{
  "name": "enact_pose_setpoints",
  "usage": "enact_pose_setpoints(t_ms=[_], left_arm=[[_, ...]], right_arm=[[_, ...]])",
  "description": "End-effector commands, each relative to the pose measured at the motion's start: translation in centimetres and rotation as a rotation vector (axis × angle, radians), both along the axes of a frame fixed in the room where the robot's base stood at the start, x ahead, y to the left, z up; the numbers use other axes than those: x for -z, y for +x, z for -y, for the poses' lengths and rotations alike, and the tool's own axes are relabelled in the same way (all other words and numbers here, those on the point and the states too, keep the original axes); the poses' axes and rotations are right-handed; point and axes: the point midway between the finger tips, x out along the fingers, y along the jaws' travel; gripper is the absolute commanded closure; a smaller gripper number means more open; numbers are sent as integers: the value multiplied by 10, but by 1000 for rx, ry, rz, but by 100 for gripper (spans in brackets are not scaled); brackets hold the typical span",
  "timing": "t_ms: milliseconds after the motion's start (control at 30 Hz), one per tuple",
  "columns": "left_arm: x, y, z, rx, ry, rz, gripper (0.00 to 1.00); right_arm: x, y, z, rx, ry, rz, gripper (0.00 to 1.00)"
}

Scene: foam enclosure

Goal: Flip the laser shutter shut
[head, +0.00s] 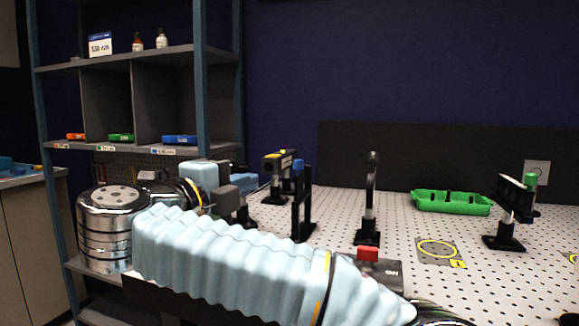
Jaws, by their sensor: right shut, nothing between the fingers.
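My right gripper (243,213) is at left centre, with its dark fingers shut and empty. It is left of a black upright frame with a blue top (302,205) and looks apart from it. A yellow and black device (279,161) on a post stands just behind that frame. A low black box (380,271) with white lettering sits at the table's front, with a red block (368,253) on top. My sleeved arm hides part of this box. I cannot tell for sure which part is the laser shutter. My left gripper is not in view.
A shelf unit (150,100) stands at left. My sleeved arm crosses the front.

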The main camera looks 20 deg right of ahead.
Motion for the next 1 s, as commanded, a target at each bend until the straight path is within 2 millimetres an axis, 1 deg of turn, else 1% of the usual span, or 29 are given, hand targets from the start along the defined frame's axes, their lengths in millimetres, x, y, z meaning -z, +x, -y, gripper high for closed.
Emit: enact_pose_setpoints(t_ms=[233,367,467,800,1000], left_arm=[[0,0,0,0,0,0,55],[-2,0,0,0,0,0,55],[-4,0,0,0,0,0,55],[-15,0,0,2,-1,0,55],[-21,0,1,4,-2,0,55]], right_arm=[[0,1,1,0,-1,0,100],[0,7,7,1,-3,0,100],[-1,18,18,3,-3,0,100],[-1,68,70,3,-2,-1,100],[-1,90,91,1,-2,-1,100]])
